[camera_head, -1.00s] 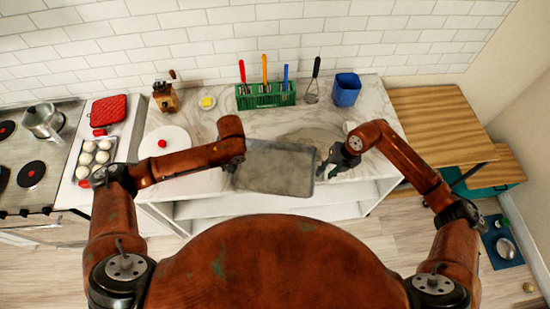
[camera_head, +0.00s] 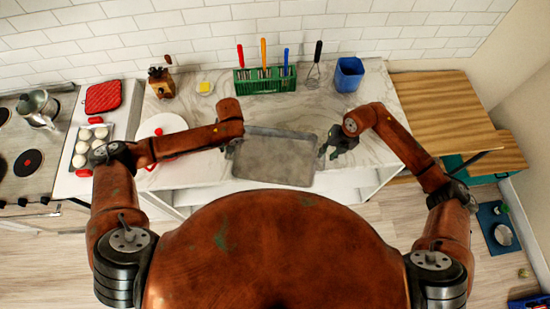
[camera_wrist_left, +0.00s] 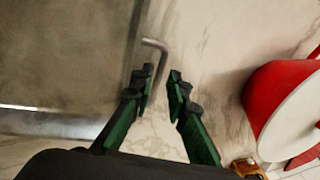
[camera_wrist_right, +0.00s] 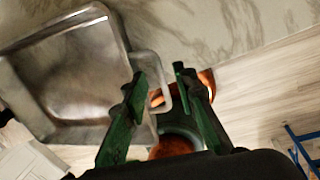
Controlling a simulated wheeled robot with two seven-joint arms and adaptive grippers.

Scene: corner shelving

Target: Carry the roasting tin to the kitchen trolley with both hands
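The grey metal roasting tin (camera_head: 273,157) lies on the marble counter at its front edge, in front of my body. My left gripper (camera_head: 231,148) is at the tin's left end, partly hidden by its arm. In the left wrist view its open fingers (camera_wrist_left: 161,84) point at the tin's bent handle (camera_wrist_left: 155,50), whose end lies near the fingertips. My right gripper (camera_head: 332,146) is at the tin's right end. In the right wrist view its open fingers (camera_wrist_right: 160,80) stand on either side of the handle loop. I cannot tell which wooden-topped unit (camera_head: 440,105) at right is the trolley.
Behind the tin stand a green utensil rack (camera_head: 265,79), a whisk (camera_head: 314,72) and a blue container (camera_head: 348,74).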

